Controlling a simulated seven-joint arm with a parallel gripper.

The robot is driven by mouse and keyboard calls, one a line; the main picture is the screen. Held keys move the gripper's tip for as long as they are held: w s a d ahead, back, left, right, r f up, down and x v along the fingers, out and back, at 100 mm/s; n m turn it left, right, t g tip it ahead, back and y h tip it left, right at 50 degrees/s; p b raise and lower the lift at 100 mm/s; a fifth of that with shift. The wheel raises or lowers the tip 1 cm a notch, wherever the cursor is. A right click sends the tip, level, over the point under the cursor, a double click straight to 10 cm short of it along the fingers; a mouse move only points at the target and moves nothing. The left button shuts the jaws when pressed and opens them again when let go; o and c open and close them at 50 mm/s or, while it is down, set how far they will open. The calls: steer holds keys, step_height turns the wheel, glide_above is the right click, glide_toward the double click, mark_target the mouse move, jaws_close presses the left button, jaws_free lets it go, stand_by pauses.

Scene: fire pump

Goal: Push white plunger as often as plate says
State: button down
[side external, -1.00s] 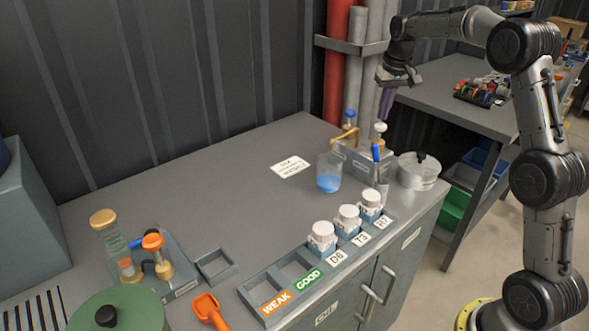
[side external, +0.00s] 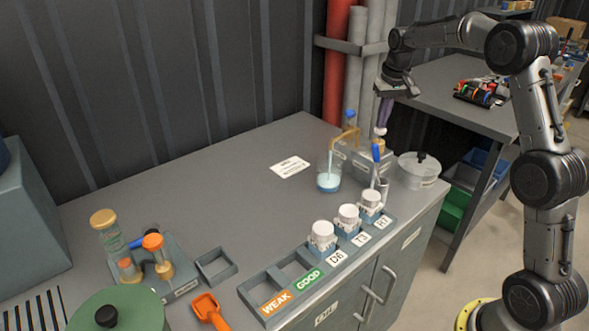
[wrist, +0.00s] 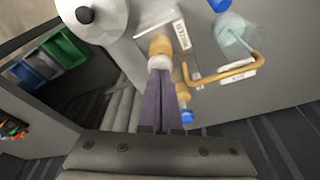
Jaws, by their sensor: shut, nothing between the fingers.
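The white plunger (side external: 380,131) sits on top of the grey pump block (side external: 366,160) at the back right of the bench. My gripper (side external: 382,124) is shut and empty, pointing down with its purple fingertips on the plunger's top. In the wrist view the fingertips (wrist: 160,76) meet the white plunger (wrist: 160,62) above its tan collar. The brass spout (side external: 346,136) reaches over a clear beaker (side external: 328,172) holding pale blue liquid, with a pale stream inside. A white plate (side external: 290,167) lies flat on the bench; its print is too small to read.
A blue-handled valve (side external: 376,152) and a blue-capped part (side external: 349,114) are close to the plunger. A round lidded metal pot (side external: 419,170) stands to the right. White-capped jars (side external: 348,217) stand in a labelled rack in front. The bench's middle is clear.

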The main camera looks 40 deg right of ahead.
steer(key=shift+x, duration=1.1)
steer(key=shift+s+a+r, duration=0.1)
steer(key=shift+s+a, duration=0.05)
steer(key=shift+s, duration=0.1)
steer(key=shift+w+d+v, duration=0.1)
steer(key=shift+w+v, duration=0.1)
steer(key=shift+v, duration=0.9)
steer(key=shift+w+d+v, duration=0.15)
steer(key=shift+w+v, duration=0.05)
steer(key=shift+v, duration=0.9)
steer(key=shift+s+a+x, duration=0.1)
steer(key=shift+s+x, duration=0.1)
steer(key=shift+x, duration=0.9)
steer(key=shift+s+a+x, duration=0.15)
steer(key=shift+s+x, duration=0.05)
steer(key=shift+x, duration=0.95)
steer(key=shift+w+d+v, duration=0.1)
steer(key=shift+w+v, duration=0.1)
steer(key=shift+v, duration=0.9)
steer(key=shift+w+d+v, duration=0.15)
steer(key=shift+w+v, duration=0.05)
steer(key=shift+v, duration=0.9)
